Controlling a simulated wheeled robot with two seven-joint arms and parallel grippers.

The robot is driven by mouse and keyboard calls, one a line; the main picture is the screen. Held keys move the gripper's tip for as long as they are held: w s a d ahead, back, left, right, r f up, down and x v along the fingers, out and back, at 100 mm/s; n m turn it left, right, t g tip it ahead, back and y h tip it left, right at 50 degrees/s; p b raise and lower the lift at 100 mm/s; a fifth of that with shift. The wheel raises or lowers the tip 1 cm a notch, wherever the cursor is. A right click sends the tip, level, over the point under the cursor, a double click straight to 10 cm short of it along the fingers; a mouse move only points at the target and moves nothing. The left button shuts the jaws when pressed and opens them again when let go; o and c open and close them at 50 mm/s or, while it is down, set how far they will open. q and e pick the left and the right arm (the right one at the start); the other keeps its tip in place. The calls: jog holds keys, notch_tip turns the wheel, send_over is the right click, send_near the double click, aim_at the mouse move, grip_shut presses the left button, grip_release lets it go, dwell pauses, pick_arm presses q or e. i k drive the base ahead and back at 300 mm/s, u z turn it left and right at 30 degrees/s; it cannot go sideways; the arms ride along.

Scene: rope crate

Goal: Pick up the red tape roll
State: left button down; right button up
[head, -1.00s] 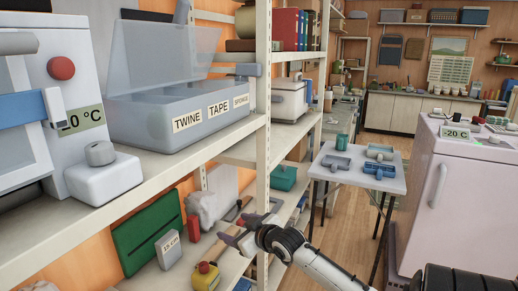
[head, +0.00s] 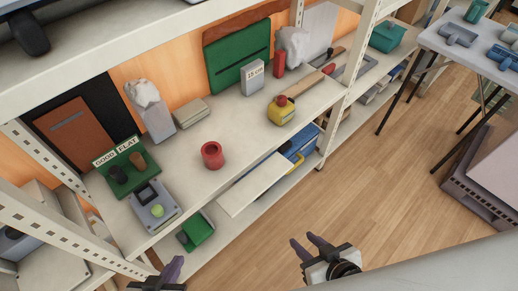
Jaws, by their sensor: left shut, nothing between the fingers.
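The red tape roll (head: 212,155) stands on the middle shelf in the head view, near its front edge, with its dark hole facing up. My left gripper (head: 173,269) is at the bottom edge of the view, shut and empty, in front of the shelf and apart from the roll. It is partly cut off by the frame. My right gripper (head: 306,246) is further right over the floor, its purple fingers apart with nothing between them. It is well away from the roll.
A yellow container with a red top (head: 281,110) stands right of the roll. A green board labelled GOOD and FLAT (head: 128,168) and a grey device (head: 153,206) stand left. A pale panel (head: 254,184) juts out below. Shelf posts (head: 349,92) flank the bay.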

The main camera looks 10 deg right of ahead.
aim_at(212, 152)
jog(key=z, duration=0.2)
jog(key=k, duration=0.7)
jog(key=u, duration=1.1)
jog(key=i, duration=0.5)
